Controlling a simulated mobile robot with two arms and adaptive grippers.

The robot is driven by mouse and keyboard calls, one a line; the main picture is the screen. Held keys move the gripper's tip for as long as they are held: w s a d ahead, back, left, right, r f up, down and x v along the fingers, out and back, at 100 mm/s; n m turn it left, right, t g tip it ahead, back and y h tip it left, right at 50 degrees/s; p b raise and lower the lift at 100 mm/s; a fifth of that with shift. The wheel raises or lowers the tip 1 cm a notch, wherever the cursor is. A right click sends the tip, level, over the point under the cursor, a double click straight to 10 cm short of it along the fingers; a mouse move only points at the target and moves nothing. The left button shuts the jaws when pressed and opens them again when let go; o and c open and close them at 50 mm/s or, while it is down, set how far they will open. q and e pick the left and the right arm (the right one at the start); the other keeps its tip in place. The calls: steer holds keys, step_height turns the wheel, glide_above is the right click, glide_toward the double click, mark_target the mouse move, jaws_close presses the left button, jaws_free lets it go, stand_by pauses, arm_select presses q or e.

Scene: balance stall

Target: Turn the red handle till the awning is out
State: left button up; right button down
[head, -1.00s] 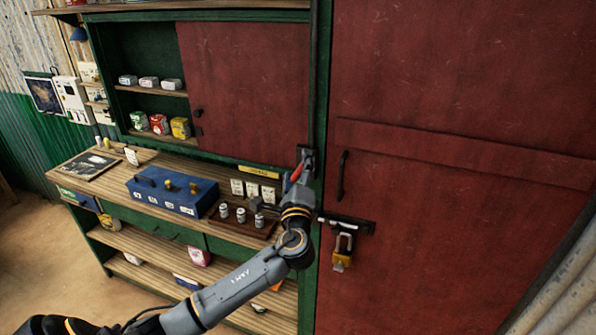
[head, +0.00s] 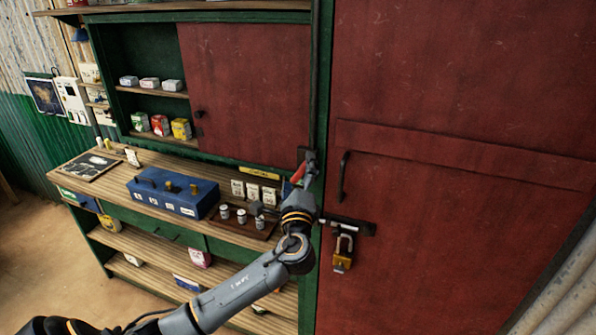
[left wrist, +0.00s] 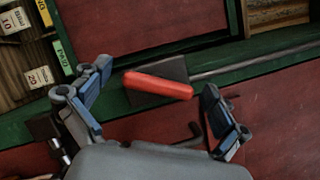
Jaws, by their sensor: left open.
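The red handle (head: 298,173) sits on a dark bracket on the green post between the cupboard and the red door. In the left wrist view the handle (left wrist: 158,84) is a red bar lying slightly tilted across the picture, with a thin rod (left wrist: 250,61) running off to the right from the bracket. My left gripper (left wrist: 157,80) is open, one finger on each side of the handle's ends; whether either finger touches it I cannot tell. In the head view this gripper (head: 299,188) partly hides the handle. The awning does not show. My right gripper is not in view.
The red door (head: 460,90) fills the right, with a door pull (head: 343,176) and a padlock (head: 343,256) close to my left wrist. A blue box (head: 172,192) and several small weights (head: 241,215) stand on the wooden counter (head: 75,183) to the left.

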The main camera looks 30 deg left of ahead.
arm_select(q)
steer(key=v, duration=1.1)
steer(key=shift+s, duration=0.15)
steer(key=shift+f, duration=0.15)
steer(key=s+d+f+n+g+h+b, duration=0.1)
steer(key=s+f+n+g+h+b, duration=0.2)
steer(key=f, duration=2.1)
steer(key=s+f+g+h+b, duration=0.2)
steer(key=s+f+g+h, duration=0.3)
steer(key=f, duration=1.8)
steer(key=s+d+f+n+g+h+b, duration=0.1)
steer(key=s+d+f+n+g+b, duration=0.15)
steer(key=s+f, duration=0.65)
steer(key=s+d+f+n+g+b, duration=0.1)
steer(key=s+f+n+g, duration=0.2)
steer(key=s+f, duration=0.55)
steer(key=s+d+f+n+g+h+b, duration=0.1)
steer(key=s+d+f+n, duration=0.1)
steer(key=s+f, duration=0.3)
steer(key=s+d+f+n+g+h, duration=0.1)
steer(key=s+f+n, duration=0.3)
steer(key=s, duration=0.8)
steer(key=shift+s+d+f+b, duration=0.35)
steer(key=shift+d+f, duration=0.15)
steer(key=shift+f, duration=0.5)
